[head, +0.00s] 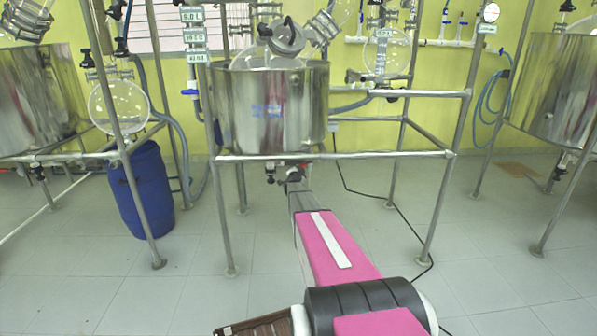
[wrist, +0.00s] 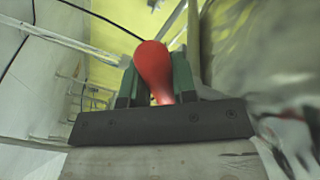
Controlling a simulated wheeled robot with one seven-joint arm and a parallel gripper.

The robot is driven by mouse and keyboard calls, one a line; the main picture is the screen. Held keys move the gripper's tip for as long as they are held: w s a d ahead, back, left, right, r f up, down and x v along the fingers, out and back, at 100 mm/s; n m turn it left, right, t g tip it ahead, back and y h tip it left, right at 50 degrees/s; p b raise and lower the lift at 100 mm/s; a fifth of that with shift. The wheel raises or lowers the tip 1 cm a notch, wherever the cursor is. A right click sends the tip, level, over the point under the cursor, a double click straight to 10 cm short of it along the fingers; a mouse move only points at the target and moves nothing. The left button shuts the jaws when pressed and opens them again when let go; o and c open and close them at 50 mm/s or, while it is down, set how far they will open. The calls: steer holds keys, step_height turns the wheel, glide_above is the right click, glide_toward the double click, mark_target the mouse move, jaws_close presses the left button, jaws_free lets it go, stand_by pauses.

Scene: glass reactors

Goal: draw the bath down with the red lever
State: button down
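The bath is a steel vessel (head: 272,108) with a glass flask in it, held in a pipe frame. My gripper (head: 292,176) is under the bath, at the valve fittings below its floor; in the head view it is too small to read. In the wrist view the red lever (wrist: 154,66) stands between the two dark green fingers of my gripper (wrist: 156,84). The fingers are close in on both sides of the lever and look shut on it. The lever's lower end is hidden behind the dark palm edge.
Frame legs stand left (head: 222,220) and right (head: 439,210) of my arm, with a crossbar (head: 390,155) above. A blue drum (head: 141,190) is at left. Another steel bath (head: 553,85) is at right. A dark cable (head: 385,198) lies on the floor, which is otherwise mostly clear.

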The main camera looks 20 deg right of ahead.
steer(key=shift+r, duration=0.1)
steer(key=r+m, duration=0.1)
steer(key=a+r+m, duration=0.1)
steer(key=m, duration=0.1)
steer(key=shift+w+a+r+g+y, duration=0.15)
steer(key=shift+g+y, duration=0.15)
steer(key=shift+a+r+m+g+y, duration=0.15)
steer(key=shift+r+m+y, duration=0.1)
steer(key=shift+r+m, duration=0.6)
steer(key=shift+a+r+m+g+y, duration=0.2)
steer(key=shift+r+m, duration=0.35)
steer(key=shift+m, duration=0.6)
steer(key=shift+w+d, duration=0.1)
steer(key=c, duration=0.9)
jaws_free()
